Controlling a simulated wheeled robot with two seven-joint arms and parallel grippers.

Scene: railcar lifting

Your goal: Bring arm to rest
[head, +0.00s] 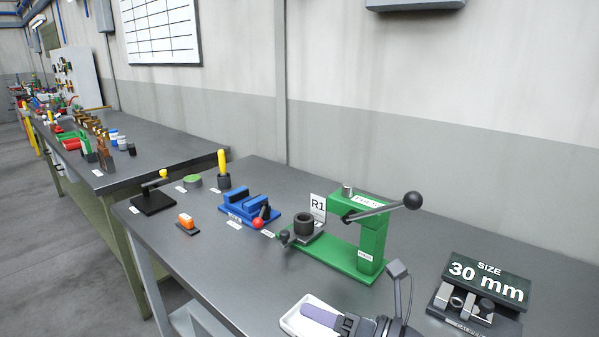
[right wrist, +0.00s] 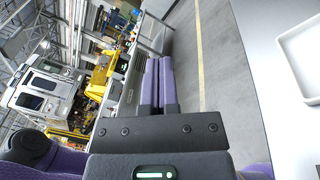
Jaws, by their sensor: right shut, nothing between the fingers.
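My right gripper (head: 308,310) shows at the bottom of the head view, its purple fingers above the white tray (head: 290,326) at the front of the grey bench. In the right wrist view the right gripper's two purple fingers (right wrist: 158,62) lie side by side, closed with nothing between them. They point out over the floor and the white tray (right wrist: 299,65) is at the right edge. My left gripper is in neither view.
A 30 mm size sign (head: 487,281) with metal parts is at right. The floor beside the bench is clear.

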